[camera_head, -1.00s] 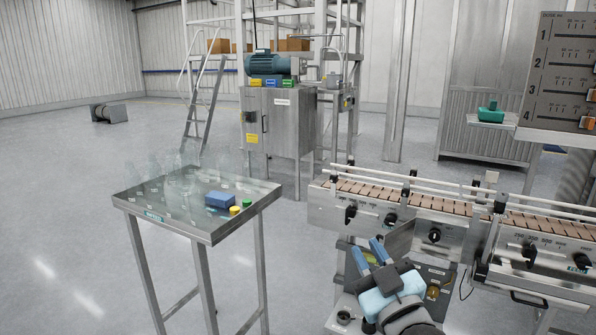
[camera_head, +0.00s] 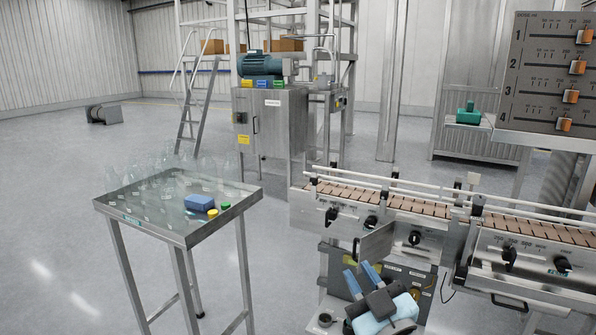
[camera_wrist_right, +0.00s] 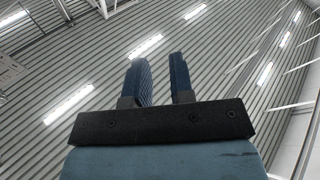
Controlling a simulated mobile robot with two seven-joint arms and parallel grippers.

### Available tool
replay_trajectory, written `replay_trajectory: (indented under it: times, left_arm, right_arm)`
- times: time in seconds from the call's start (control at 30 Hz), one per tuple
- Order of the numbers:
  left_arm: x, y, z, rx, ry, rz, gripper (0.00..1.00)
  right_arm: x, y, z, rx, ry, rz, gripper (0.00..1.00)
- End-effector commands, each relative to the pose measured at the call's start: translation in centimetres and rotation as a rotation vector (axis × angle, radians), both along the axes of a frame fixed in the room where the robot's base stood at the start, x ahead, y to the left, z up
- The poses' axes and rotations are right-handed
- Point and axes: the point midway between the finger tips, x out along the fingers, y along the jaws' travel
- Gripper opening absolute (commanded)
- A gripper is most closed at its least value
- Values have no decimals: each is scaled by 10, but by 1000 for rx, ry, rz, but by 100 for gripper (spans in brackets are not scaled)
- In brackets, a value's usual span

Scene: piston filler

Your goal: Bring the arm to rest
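My right gripper (camera_head: 361,276) has two blue fingers and a pale blue body. In the head view it is at the bottom, right of centre, in front of the conveyor's lower panel. In the right wrist view its fingers (camera_wrist_right: 159,75) stand apart with nothing between them, so it is open and empty. That view shows only the ribbed wall or ceiling and lights beyond the fingertips. My left gripper is not in view.
A steel table (camera_head: 182,238) at left holds clear bottles, a blue block (camera_head: 200,202) and small yellow and green pieces. The conveyor (camera_head: 410,207) runs along the right. An open metal door (camera_head: 376,243) is close behind the right gripper. Floor between table and conveyor is clear.

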Motion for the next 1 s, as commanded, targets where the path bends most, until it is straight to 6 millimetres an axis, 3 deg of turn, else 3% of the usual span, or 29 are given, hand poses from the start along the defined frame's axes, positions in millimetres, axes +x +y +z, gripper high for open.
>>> replay_trajectory:
  times: [0.03,0.27,0.4,0.6,0.87,1.0]
  left_arm:
    - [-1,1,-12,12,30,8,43]
    - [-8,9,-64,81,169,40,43]
    - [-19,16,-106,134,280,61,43]
    - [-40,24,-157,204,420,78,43]
    - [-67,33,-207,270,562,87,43]
    - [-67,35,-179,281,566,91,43]
  right_arm:
    - [-5,-4,-20,10,49,-2,22]
    - [-37,-22,-105,55,276,-12,22]
    - [-74,-36,-168,91,454,-24,22]
    - [-131,-53,-236,133,669,-41,22]
    - [-200,-69,-293,175,880,-62,22]
    - [-197,-70,-264,168,881,-69,22]
